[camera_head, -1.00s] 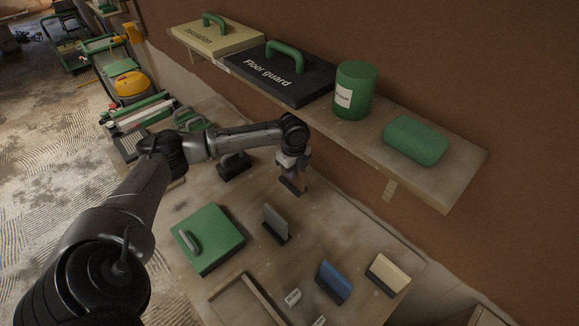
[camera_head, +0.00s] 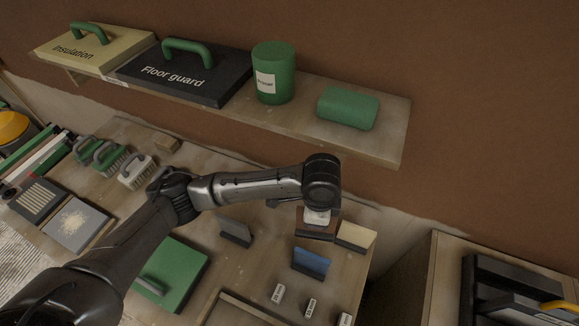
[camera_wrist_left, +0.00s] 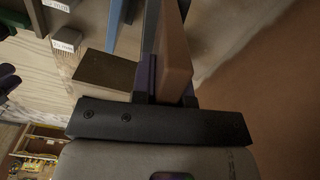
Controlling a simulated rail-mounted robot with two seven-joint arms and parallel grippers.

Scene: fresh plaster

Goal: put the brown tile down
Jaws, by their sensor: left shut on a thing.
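My left gripper (camera_head: 318,212) is shut on the brown tile (camera_head: 316,229) above the worktable, just left of the cream tile (camera_head: 356,236). The gripper's wrist partly covers the brown tile. In the left wrist view the brown tile (camera_wrist_left: 175,52) stands up between the fingers; whether its lower edge touches anything cannot be told. A blue tile (camera_head: 311,264) stands in a dark base in front of it. A grey tile (camera_head: 236,232) stands further left. My right gripper is not in view.
A green board (camera_head: 172,272) lies left on the table. Small labels (camera_head: 311,307) sit in front. A wooden cabinet (camera_head: 445,275) stands right.

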